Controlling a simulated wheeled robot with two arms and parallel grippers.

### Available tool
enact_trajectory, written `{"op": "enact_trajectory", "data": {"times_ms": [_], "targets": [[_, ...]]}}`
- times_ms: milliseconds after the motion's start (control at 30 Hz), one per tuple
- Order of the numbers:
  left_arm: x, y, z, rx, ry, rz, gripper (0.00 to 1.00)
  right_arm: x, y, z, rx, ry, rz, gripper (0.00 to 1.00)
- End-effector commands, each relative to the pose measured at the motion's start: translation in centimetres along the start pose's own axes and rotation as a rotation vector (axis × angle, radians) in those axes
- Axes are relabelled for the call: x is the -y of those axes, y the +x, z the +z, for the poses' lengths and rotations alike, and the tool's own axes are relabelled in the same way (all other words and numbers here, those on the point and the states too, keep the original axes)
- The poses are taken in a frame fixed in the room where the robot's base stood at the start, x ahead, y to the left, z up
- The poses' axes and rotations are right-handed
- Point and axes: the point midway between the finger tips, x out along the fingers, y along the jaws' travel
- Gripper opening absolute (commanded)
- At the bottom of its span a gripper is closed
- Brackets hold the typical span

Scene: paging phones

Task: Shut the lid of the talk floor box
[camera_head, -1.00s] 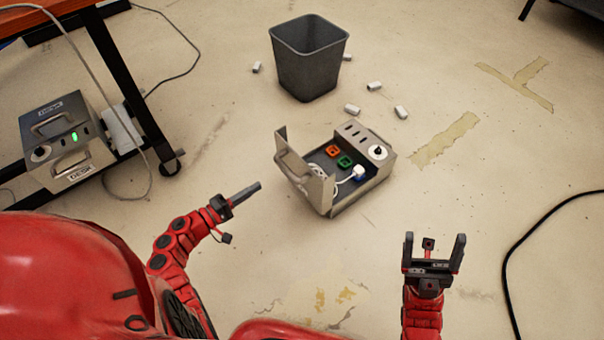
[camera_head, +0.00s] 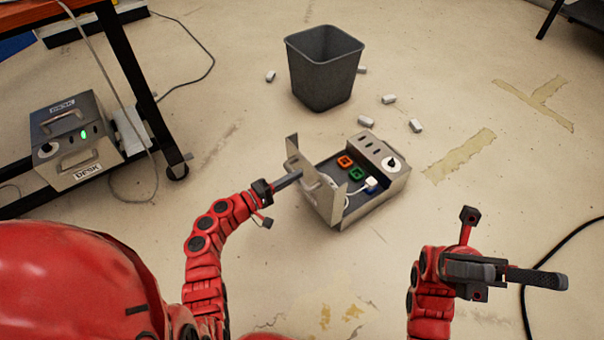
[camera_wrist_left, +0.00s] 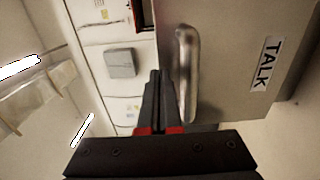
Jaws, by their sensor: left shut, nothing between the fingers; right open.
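The talk floor box (camera_head: 375,205) stands on the floor in the middle of the head view, its lid (camera_head: 325,197) raised on its left side. Inside are orange and green sockets and a white plug with a cable. My left gripper (camera_head: 298,176) is shut and empty, its tips at the outer side of the lid near the handle. In the left wrist view the shut fingers (camera_wrist_left: 155,92) are beside the lid's metal handle (camera_wrist_left: 186,70), left of the TALK label (camera_wrist_left: 265,63); I cannot tell whether they touch. My right gripper (camera_head: 515,275) is open and empty, at the lower right.
A dark waste bin (camera_head: 323,70) stands behind the box, with several small white pieces (camera_head: 389,99) around it. The desk box (camera_head: 75,140) sits at the left under a table. A black cable (camera_head: 530,270) lies at the right. The floor right of the box is clear.

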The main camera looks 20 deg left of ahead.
Motion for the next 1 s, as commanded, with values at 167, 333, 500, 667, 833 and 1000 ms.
{"op": "enact_trajectory", "data": {"times_ms": [167, 333, 500, 667, 833, 1000], "targets": [[0.2, 1.6, 0.0, 0.000, 0.003, 0.001, 0.00, -1.2, 2.7, -2.0, -0.181, 0.017, 0.087, 0.79], [0.1, 2.5, 0.0, 0.001, 0.002, 0.001, 0.00, -2.3, 4.2, -3.4, -0.295, 0.031, 0.152, 0.79], [0.0, 2.9, 0.0, -0.001, 0.002, 0.001, 0.00, -2.8, 4.8, -4.1, -0.346, 0.038, 0.180, 0.79], [-0.1, 3.0, 0.0, -0.001, 0.001, 0.001, 0.00, -2.9, 4.9, -4.2, -0.351, 0.039, 0.184, 0.79], [-0.1, 2.9, 0.0, -0.002, 0.001, 0.001, 0.00, -2.9, 4.9, -4.1, -0.350, 0.039, 0.183, 0.79], [-0.1, 3.0, 0.0, -0.001, 0.001, -0.003, 0.00, -2.6, 4.7, -3.7, -0.322, 0.035, 0.168, 0.79]]}}
